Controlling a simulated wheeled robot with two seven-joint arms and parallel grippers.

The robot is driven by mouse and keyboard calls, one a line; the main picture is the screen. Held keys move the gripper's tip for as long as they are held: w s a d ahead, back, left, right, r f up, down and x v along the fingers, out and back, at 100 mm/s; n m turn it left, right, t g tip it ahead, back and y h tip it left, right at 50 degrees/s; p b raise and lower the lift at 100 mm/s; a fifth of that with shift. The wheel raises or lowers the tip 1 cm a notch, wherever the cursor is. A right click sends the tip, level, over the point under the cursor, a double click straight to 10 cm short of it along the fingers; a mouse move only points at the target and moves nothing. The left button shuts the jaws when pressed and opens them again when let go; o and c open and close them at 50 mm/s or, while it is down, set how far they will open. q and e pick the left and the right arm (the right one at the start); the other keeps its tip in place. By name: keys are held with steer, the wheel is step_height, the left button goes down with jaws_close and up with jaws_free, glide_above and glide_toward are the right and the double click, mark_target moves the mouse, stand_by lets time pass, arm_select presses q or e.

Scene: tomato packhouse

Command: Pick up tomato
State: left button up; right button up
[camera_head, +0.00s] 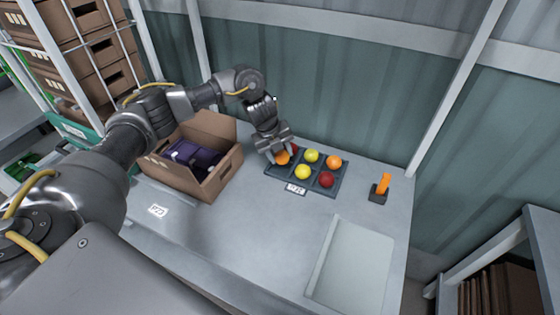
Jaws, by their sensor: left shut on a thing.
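A dark tray (309,189) on the grey table holds several tomatoes in its compartments. I see two yellow tomatoes (311,156), an orange tomato (334,162) at the back right and a red tomato (326,180) at the front right. Another red tomato (292,149) shows partly behind my gripper. My left gripper (279,156) points down at the tray's left side and is shut on an orange tomato (283,158). I cannot tell whether this tomato is clear of its compartment. My right gripper is not in view.
An open cardboard box (226,175) with dark purple contents stands left of the tray. A small black holder (378,194) with an orange item stands at the right. A pale panel (352,265) lies at the front right. The table between box and panel is clear.

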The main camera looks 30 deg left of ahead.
arm_select(q)
steer(key=s+a+r, duration=0.5)
steer(key=s+r, duration=0.5)
steer(key=s, duration=0.3)
steer(key=w+a+n+y+p, duration=0.3)
steer(key=a+n+p, duration=0.5)
steer(key=a+n, duration=0.3)
steer(key=s+a+f+n+y+p, duration=0.1)
steer(key=s+a+f+n+p, duration=0.1)
steer(key=a+n, duration=0.4)
steer(key=s+a+f+n+g+y+p, duration=0.1)
steer(key=s+a+n+p, duration=0.4)
steer(key=a, duration=0.6)
steer(key=shift+s+f+n+g+y, duration=0.3)
steer(key=shift+s+f+n+y, duration=0.1)
steer(key=shift+s+f+n, duration=0.55)
steer(key=shift+w, duration=0.15)
